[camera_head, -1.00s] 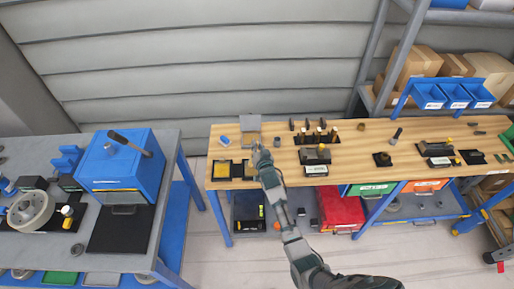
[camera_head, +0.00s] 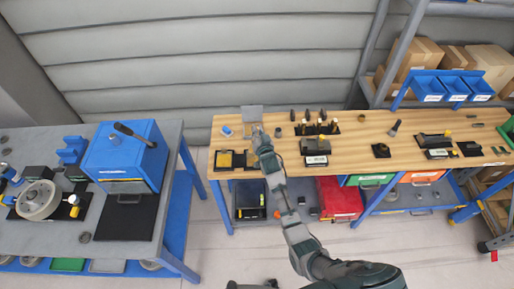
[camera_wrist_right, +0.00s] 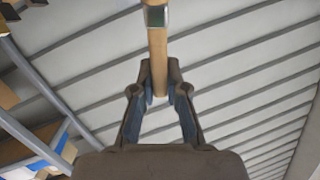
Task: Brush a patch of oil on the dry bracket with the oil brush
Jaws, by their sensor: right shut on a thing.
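My right gripper (camera_head: 258,135) is over the left end of the wooden bench, in front of a grey plate-like piece (camera_head: 252,113). I cannot tell whether this piece is the dry bracket. In the right wrist view, the gripper (camera_wrist_right: 160,90) is shut on the wooden handle of the oil brush (camera_wrist_right: 158,50), with a metal band further up the handle. The brush's bristles are not clear in either view, and I cannot tell whether they touch anything. My left gripper is out of view.
A rack of upright tools (camera_head: 321,129) and black blocks stand further right. A blue box (camera_head: 125,160) sits on the left table.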

